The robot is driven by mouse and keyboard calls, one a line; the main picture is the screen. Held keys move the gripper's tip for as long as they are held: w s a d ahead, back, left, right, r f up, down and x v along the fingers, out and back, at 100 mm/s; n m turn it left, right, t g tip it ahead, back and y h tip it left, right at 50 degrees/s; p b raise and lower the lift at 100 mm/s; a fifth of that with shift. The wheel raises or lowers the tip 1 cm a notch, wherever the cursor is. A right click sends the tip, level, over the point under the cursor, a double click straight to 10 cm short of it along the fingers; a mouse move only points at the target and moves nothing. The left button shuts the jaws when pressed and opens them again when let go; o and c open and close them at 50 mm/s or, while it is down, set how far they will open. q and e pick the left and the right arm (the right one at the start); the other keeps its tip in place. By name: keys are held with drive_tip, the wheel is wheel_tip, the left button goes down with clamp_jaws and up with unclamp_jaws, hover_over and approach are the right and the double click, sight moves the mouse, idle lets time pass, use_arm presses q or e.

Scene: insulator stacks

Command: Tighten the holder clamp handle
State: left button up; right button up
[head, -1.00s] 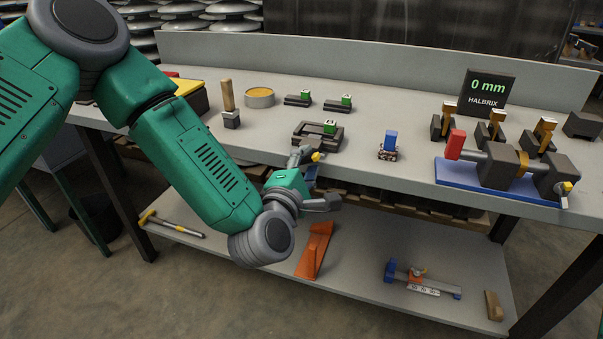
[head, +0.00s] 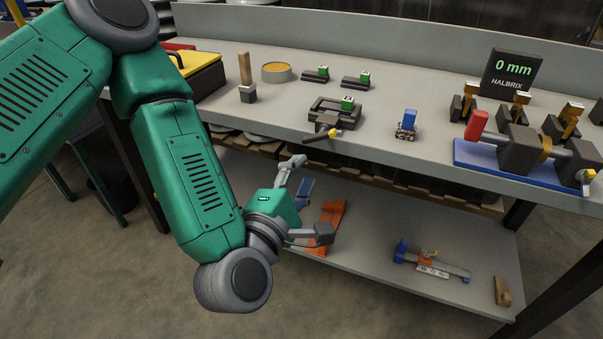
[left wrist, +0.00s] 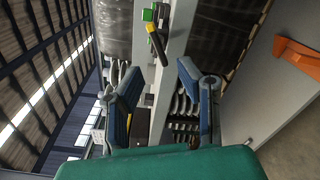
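A dark holder (head: 322,107) with a green block in it sits near the bench's front edge. Its clamp handle (head: 320,135), dark with a yellow part, sticks out at the front. The handle also shows in the left wrist view (left wrist: 158,46), beyond the gap between my fingers. My left gripper (head: 311,197) is open and empty, apart from the handle, below and in front of the bench top. Its two blue-padded fingers frame the left wrist view (left wrist: 160,72). My right gripper is not in view.
A blue-topped block (head: 407,123) stands right of the holder. A blue base (head: 500,171) carries a clamp assembly at right. The display (head: 510,72) reads 0 mm. An orange bracket (head: 328,225) lies on the lower shelf, behind my gripper. Bench space around the holder is mostly clear.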

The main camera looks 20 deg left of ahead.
sight(317, 140)
use_arm(q)
drive_tip(key=o, duration=0.7)
drive_tip(key=shift+c, duration=0.2)
drive_tip(key=o, duration=0.5)
drive_tip(key=shift+s+d+f+m, duration=0.15)
drive_tip(key=shift+m, duration=0.85)
drive_tip(key=shift+c, duration=0.2)
drive_tip(key=w+m, duration=0.4)
drive_tip(key=w+m+b, duration=0.1)
drive_tip(key=w+m, duration=0.3)
drive_tip(key=m, duration=0.1)
drive_tip(key=w+a+m+b, duration=0.1)
drive_tip(key=w+m, duration=0.3)
drive_tip(key=m, duration=0.1)
drive_tip(key=shift+w, duration=0.2)
drive_tip(key=c, duration=1.1)
